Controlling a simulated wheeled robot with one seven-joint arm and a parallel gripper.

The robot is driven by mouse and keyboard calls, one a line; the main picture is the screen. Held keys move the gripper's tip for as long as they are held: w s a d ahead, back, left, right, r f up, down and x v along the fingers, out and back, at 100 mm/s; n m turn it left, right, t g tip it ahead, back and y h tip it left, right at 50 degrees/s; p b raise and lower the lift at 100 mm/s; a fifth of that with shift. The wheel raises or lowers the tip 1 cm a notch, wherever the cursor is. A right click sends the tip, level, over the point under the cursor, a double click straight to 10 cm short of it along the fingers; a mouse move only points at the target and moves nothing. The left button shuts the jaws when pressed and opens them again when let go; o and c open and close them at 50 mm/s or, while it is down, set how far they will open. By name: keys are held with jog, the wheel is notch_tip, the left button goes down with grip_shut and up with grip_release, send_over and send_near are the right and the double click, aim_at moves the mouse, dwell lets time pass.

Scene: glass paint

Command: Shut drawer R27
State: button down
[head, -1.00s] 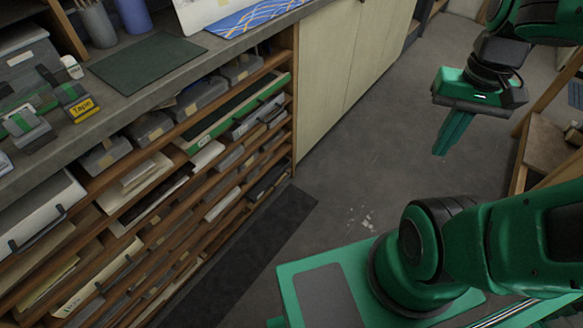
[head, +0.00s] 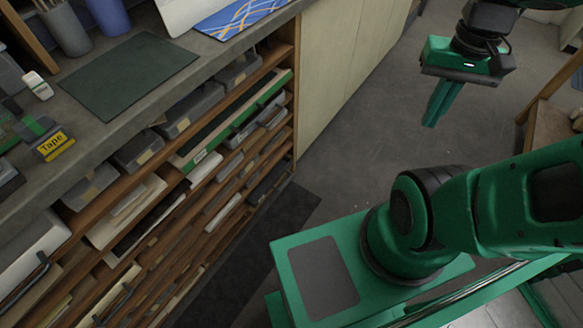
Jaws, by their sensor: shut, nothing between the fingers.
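A wooden rack of shallow drawers and trays runs along the left, under a grey worktop. One drawer with a green front edge (head: 240,120) sits in the upper part of the rack and seems to stick out past its neighbours. A small pale label shows on its near end, too small to read, so I cannot tell which drawer is R27. My gripper (head: 430,122) hangs at the upper right with its green fingers together and pointing down. It is empty and well apart from the rack, over open floor.
The worktop holds a dark green mat (head: 128,75), a yellow tape box (head: 54,146) and a blue patterned sheet (head: 240,16). Pale cabinet doors (head: 345,70) continue beyond the rack. A dark floor mat (head: 285,210) lies along the rack. A wooden frame (head: 550,90) stands at right.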

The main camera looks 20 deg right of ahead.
jog(key=w+d+f+m, duration=0.2)
jog(key=w+f, duration=0.3)
jog(key=w, duration=0.4)
jog(key=w+d+f+m, duration=0.1)
jog(key=w+f, duration=0.3)
jog(key=w, duration=0.4)
jog(key=w+f+m+t+y, duration=0.2)
jog(key=w+f+m, duration=0.2)
jog(key=w+f, duration=1)
jog(key=m+t+y, duration=0.3)
jog(key=m+t, duration=0.2)
jog(key=m, duration=1)
send_near(287, 168)
jog(key=shift+x, duration=2.5)
